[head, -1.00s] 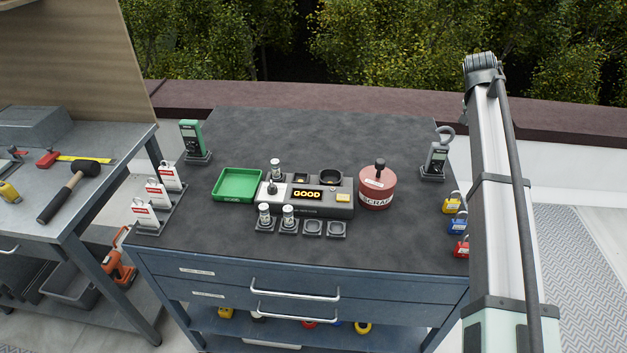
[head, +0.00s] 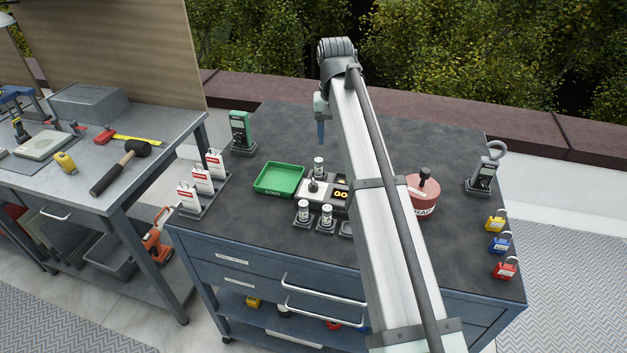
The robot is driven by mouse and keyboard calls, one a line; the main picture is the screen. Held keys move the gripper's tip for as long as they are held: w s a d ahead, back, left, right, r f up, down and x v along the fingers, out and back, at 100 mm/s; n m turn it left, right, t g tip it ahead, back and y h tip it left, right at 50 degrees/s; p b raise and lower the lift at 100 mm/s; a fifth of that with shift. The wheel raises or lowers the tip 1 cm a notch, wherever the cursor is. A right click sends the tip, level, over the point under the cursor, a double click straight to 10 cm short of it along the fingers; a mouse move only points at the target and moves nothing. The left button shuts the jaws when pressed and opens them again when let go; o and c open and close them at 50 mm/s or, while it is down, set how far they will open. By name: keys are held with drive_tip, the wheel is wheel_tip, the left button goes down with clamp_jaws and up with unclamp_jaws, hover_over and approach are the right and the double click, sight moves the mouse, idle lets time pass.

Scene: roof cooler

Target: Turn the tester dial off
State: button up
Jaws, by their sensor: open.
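The tester is a grey box (head: 325,206) on the dark cart top, right of a green tray. A small black knob (head: 313,186) stands on its white left panel and looks like the dial; its setting is too small to read. My gripper (head: 321,130) is above the cart, beyond the tester in the picture, with a blue finger pointing down. It is open, empty and apart from the tester.
The green tray (head: 278,180) is left of the tester, with several small canisters (head: 327,214) close around it. A red scrap pot (head: 421,198) stands to the right. Handheld meters (head: 240,130) (head: 484,175) and padlocks (head: 499,243) line the sides. The back of the cart top is clear.

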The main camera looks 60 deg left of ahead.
hover_over(313, 181)
drive_tip(key=n, duration=0.1)
drive_tip(key=shift+g, duration=0.3)
wheel_tip(313, 181, down, 14)
drive_tip(key=shift+r, duration=0.1)
drive_tip(key=c, duration=1.1)
